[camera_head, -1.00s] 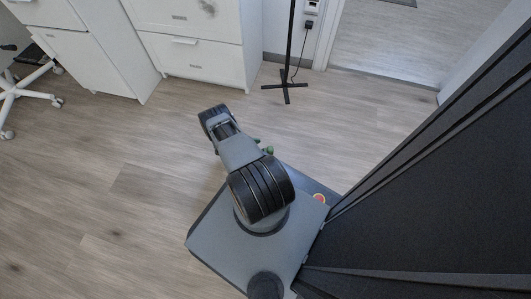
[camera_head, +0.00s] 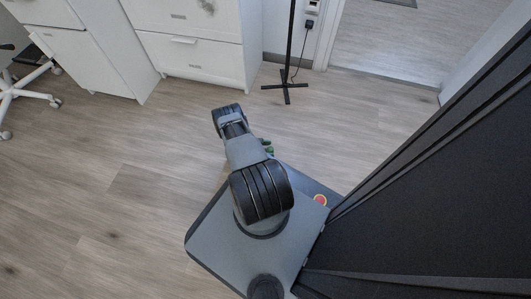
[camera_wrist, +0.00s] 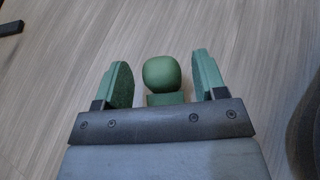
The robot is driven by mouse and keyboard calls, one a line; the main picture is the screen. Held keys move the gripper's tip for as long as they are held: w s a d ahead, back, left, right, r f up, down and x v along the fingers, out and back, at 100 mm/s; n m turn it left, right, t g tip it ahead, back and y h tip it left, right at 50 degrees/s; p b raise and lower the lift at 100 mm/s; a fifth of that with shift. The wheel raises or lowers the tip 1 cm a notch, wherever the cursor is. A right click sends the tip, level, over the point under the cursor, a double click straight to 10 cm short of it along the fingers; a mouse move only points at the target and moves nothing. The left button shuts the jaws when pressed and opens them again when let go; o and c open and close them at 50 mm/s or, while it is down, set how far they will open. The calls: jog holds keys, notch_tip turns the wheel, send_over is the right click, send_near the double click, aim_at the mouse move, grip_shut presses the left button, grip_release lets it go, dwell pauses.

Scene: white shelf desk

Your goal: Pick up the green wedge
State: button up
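In the wrist view my gripper (camera_wrist: 161,60) shows two green fingers standing well apart, pointing away from the camera. Between them is a rounded green piece above a small green block; neither touches the fingers, and I cannot tell whether they belong to my gripper. No plainly wedge-shaped thing apart from these is visible. In the head view my gripper (camera_head: 267,146) shows only as small green tips beside my arm, above the floor near the front of my base.
Wooden floor (camera_head: 150,190) lies open to the left and ahead. A white drawer cabinet (camera_head: 190,55) stands at the back. A thin black stand (camera_head: 286,85) is on the floor ahead. A white wheeled chair base (camera_head: 20,92) is at far left.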

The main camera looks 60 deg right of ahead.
jog(key=c, duration=0.9)
jog(key=shift+o, duration=0.2)
notch_tip(320, 180, up, 10)
jog(key=p, duration=0.5)
jog(key=shift+p, duration=0.3)
jog(key=shift+w+d+f+n+t+h, duration=0.1)
jog(key=shift+w+f+n+t+h, duration=0.1)
jog(key=shift+n+t+h, duration=0.2)
jog(key=shift+s+f+n+t, duration=0.2)
jog(key=shift+s+n+t, duration=0.05)
jog(key=shift+n+t, duration=0.05)
jog(key=shift+n+t+h, duration=0.4)
jog(key=w+a+r+n+t+h, duration=0.1)
jog(key=w+a+r+n+t, duration=0.3)
jog(key=w+r+n+t, duration=0.35)
jog(key=w+a+r+n+t+h, duration=0.1)
jog(key=w+a+r+n+t, duration=0.35)
jog(key=w+r, duration=0.5)
jog(key=w+a+r+n+t+y, duration=0.3)
jog(key=a+r, duration=0.5)
jog(key=w+a+r+n+t+y+p, duration=0.1)
jog(key=w+a+r+n+t+y, duration=0.2)
jog(key=a+r, duration=0.5)
jog(key=w+a+r+n+t+y, duration=0.3)
jog(key=a+r+n, duration=0.1)
jog(key=a+r, duration=0.4)
notch_tip(320, 180, up, 40)
jog(key=a+p, duration=0.1)
jog(key=p, duration=3.5)
